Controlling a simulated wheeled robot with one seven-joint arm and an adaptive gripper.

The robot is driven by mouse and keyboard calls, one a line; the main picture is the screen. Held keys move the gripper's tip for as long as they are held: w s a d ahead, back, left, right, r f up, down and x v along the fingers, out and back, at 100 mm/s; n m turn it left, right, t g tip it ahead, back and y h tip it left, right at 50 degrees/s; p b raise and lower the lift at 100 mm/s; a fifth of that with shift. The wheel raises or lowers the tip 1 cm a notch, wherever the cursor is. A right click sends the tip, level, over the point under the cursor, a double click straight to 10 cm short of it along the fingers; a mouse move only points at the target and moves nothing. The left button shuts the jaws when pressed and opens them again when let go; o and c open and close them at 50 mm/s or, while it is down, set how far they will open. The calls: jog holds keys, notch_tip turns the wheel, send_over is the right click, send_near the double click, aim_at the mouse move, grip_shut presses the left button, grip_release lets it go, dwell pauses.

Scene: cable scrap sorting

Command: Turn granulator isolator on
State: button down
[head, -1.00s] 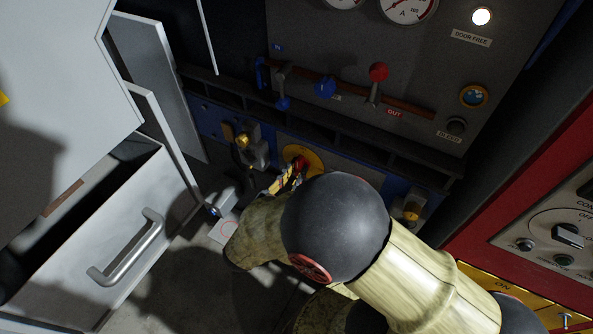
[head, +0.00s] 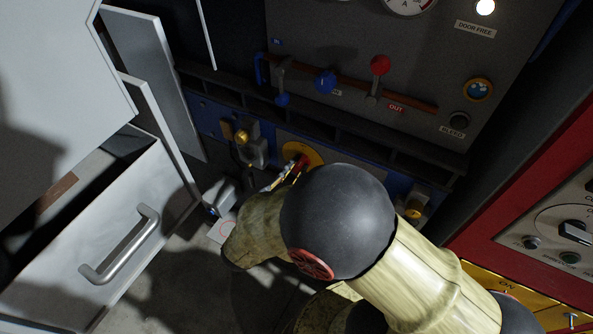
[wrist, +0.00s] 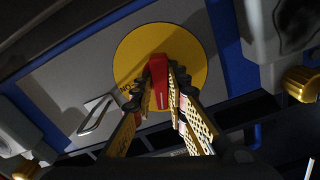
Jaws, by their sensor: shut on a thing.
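The isolator is a red handle (wrist: 158,82) on a round yellow plate (wrist: 190,55), set in a grey panel with a blue frame. In the head view the yellow plate (head: 313,152) shows low on the cabinet, partly hidden by my arm. My gripper (wrist: 160,90) has its two fingers closed on both sides of the red handle in the wrist view. Lettering on the plate's left edge is partly visible, perhaps "NO" upside down. In the head view my gripper (head: 287,176) is mostly hidden behind my own arm.
A silver hasp or loop (wrist: 97,115) lies beside the plate. Brass-knobbed clamps (head: 243,137) flank the panel. Above are a red-knobbed lever (head: 380,66) and a blue knob (head: 325,82). An open white drawer (head: 165,180) stands at left, a red-framed control panel (head: 530,215) at right.

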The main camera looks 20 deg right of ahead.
jog(key=m+b, duration=0.2)
jog(key=m, duration=0.1)
jog(key=shift+f+m, duration=0.15)
jog(key=shift+m, duration=0.25)
jog(key=m+b, duration=0.3)
jog(key=shift+m+b, duration=0.3)
jog(key=m+b, duration=0.4)
jog(key=shift+f+b, duration=0.1)
jog(key=shift+b, duration=0.2)
jog(key=shift+m+b, duration=1)
jog(key=shift+b, duration=0.05)
jog(key=shift+r, duration=0.2)
jog(key=c, duration=1.7)
grip_release()
jog(key=shift+m, duration=0.3)
jog(key=shift+c, duration=0.2)
jog(key=shift+a, duration=0.15)
